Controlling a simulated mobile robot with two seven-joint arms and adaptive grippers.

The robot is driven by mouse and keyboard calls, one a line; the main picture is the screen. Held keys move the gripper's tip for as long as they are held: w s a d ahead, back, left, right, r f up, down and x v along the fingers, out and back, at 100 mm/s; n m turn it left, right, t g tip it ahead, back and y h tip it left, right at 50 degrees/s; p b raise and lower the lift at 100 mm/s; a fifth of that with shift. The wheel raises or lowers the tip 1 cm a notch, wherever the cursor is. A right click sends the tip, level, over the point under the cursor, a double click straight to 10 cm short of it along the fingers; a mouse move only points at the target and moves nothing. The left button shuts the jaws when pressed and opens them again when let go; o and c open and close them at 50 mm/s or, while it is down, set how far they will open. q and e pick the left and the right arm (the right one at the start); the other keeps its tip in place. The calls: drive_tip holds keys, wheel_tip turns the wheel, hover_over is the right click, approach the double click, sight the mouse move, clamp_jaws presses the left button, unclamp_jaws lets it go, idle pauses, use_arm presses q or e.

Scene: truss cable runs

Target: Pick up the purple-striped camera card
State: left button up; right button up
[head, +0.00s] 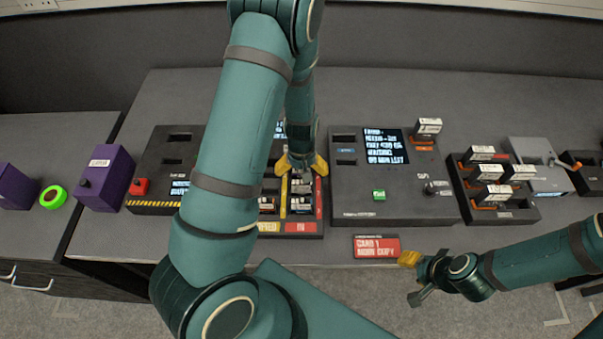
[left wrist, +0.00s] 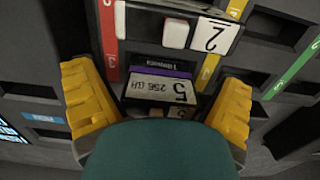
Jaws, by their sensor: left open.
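The purple-striped card (left wrist: 160,88) shows in the left wrist view, with a white label reading 5 and 256 upside down and a purple band along its upper edge. It sits in a rack (head: 312,228) with red, yellow and green lane strips. My left gripper (head: 302,163) is open above this rack, and in its wrist view the yellow fingers stand on either side of the card, apart from it. In the head view the purple stripe cannot be made out. My right gripper (head: 414,277) is open and empty near the front edge, lower right.
A white card labelled 2 (left wrist: 214,36) stands close to the striped card. A console (head: 395,190) with a screen and green button is right of the rack. A holder (head: 510,215) with several cards stands farther right. A red sign (head: 377,246) is on the front edge.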

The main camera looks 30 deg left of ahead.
use_arm(q)
drive_tip(key=c, duration=1)
drive_tip(key=shift+c, duration=1.1)
